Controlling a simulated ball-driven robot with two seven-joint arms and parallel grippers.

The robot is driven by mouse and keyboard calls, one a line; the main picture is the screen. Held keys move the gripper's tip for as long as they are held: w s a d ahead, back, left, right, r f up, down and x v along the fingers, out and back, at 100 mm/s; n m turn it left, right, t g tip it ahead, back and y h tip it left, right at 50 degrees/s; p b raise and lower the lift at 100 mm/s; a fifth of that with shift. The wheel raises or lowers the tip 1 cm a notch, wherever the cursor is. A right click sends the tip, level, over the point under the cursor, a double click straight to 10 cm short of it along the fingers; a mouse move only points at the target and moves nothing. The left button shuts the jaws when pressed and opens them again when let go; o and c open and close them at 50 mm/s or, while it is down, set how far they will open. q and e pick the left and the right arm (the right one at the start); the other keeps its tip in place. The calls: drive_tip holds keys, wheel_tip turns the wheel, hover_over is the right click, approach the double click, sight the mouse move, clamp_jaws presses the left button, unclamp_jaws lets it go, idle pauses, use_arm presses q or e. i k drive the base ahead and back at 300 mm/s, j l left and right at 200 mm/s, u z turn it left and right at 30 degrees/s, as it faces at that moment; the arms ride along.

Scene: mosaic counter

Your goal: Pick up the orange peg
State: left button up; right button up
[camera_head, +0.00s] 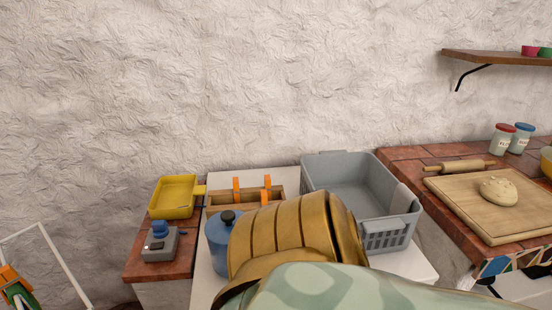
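Two upright orange pieces, a left orange peg (237,189) and a right orange peg (267,188), stand at a low wooden box (218,198) on the white counter. I cannot tell how they are seated. The box's lower right part is hidden behind a large gold ribbed form and a pale green patterned form, which look like my own arm coming in from the lower right. Neither of my grippers shows, so their distance from the pegs cannot be seen.
A blue lidded pot (217,247) stands in front of the box, partly hidden. A yellow tray (174,197) and a grey device with a blue knob (160,245) are left. A grey basket (341,170) is right. Farther right are a dough board (462,208) and rolling pin (460,166).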

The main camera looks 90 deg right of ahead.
sight(264, 197)
drive_tip(key=z, duration=2.6)
drive_tip(key=u, duration=2.65)
drive_tip(key=z, duration=2.5)
drive_tip(key=k+l+z, duration=0.25)
drive_tip(key=j, duration=0.1)
